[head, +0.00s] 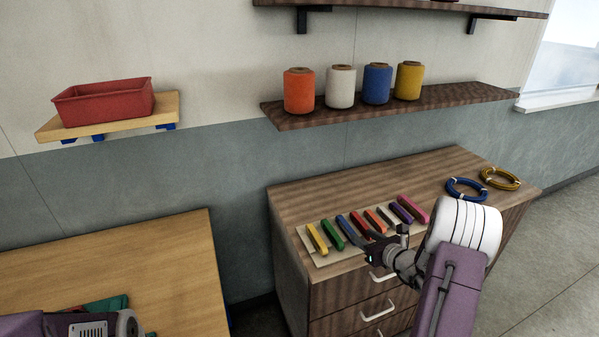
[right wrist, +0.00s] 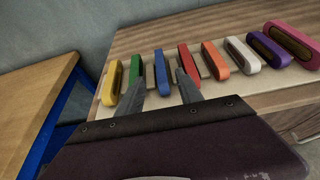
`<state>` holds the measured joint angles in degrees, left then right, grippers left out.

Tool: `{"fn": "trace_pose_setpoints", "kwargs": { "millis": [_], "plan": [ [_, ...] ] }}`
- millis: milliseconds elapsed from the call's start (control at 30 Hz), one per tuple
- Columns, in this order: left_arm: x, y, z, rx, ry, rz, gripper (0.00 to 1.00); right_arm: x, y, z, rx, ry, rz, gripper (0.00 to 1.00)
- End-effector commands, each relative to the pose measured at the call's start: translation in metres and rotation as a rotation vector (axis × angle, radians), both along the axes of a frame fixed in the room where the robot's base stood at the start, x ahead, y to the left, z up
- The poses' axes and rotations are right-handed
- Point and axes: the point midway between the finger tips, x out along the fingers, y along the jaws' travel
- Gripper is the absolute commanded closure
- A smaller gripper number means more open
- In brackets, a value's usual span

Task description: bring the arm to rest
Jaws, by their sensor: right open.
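My right arm comes in from the lower right of the head view.
The dresser (head: 300,200) also carries a blue coil (head: 466,196) and a yellow coil (head: 517,184). A wooden table (head: 180,260) stands left. Several twine spools stand on the wall shelf (head: 460,99). A red bin (head: 105,103) sits on a small shelf.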

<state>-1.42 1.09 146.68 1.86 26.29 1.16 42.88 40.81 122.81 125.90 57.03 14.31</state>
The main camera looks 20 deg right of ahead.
Motion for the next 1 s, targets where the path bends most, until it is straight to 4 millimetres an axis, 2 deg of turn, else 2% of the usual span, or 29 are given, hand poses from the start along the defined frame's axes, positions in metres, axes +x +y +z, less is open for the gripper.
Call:
{"fn": "trace_pose_setpoints", "kwargs": {
  "millis": [67,167,200,267,300,367,400,433,467,500,567,600,633,700,733,800,900,1000],
  "plan": [
    [0.000,0.000,0.000,0.000,0.000,0.000,1.00,0.002,0.005,0.000,0.001,0.000,0.012,0.57],
    [0.000,0.000,0.000,0.000,0.000,0.000,1.00,0.020,0.039,0.018,-0.025,-0.030,0.091,0.57],
    [0.000,0.000,0.000,0.000,0.000,0.000,1.00,0.029,0.063,0.035,-0.045,-0.057,0.143,0.57],
    [0.000,0.000,0.000,0.000,0.000,0.000,1.00,0.036,0.111,0.058,-0.078,-0.087,0.260,0.57],
    [0.000,0.000,0.000,0.000,0.000,0.000,1.00,0.032,0.148,0.068,-0.111,-0.095,0.370,0.57],
    [0.000,0.000,0.000,0.000,0.000,0.000,1.00,0.015,0.203,0.075,-0.175,-0.088,0.551,0.57],
    [0.000,0.000,0.000,0.000,0.000,0.000,1.00,-0.002,0.236,0.076,-0.232,-0.077,0.683,0.57],
    [0.000,0.000,0.000,0.000,0.000,0.000,1.00,-0.019,0.260,0.074,-0.281,-0.068,0.786,0.57],
    [0.000,0.000,0.000,0.000,0.000,0.000,1.00,-0.037,0.281,0.071,-0.338,-0.059,0.894,0.57],
    [0.000,0.000,0.000,0.000,0.000,0.000,1.00,-0.066,0.305,0.065,-0.425,-0.043,1.047,0.57],
    [0.000,0.000,0.000,0.000,0.000,0.000,1.00,-0.115,0.328,0.051,-0.591,-0.024,1.293,0.57],
    [0.000,0.000,0.000,0.000,0.000,0.000,1.00,-0.146,0.333,0.040,-0.714,-0.013,1.453,0.57],
    [0.000,0.000,0.000,0.000,0.000,0.000,1.00,-0.167,0.331,0.031,-0.809,-0.008,1.566,0.57],
    [0.000,0.000,0.000,0.000,0.000,0.000,1.00,-0.206,0.314,0.013,-1.042,-0.003,1.809,0.57],
    [0.000,0.000,0.000,0.000,0.000,0.000,1.00,-0.217,0.303,0.007,-1.141,-0.004,1.902,0.57],
    [0.000,0.000,0.000,0.000,0.000,0.000,1.00,-0.233,0.273,-0.005,-1.355,-0.009,2.088,0.57],
    [0.000,0.000,0.000,0.000,0.000,0.000,1.00,-0.240,0.235,-0.016,-1.582,-0.016,2.280,0.57],
    [0.000,0.000,0.000,0.000,0.000,0.000,1.00,-0.238,0.214,-0.021,-1.725,-0.041,2.403,0.57]
  ]
}}
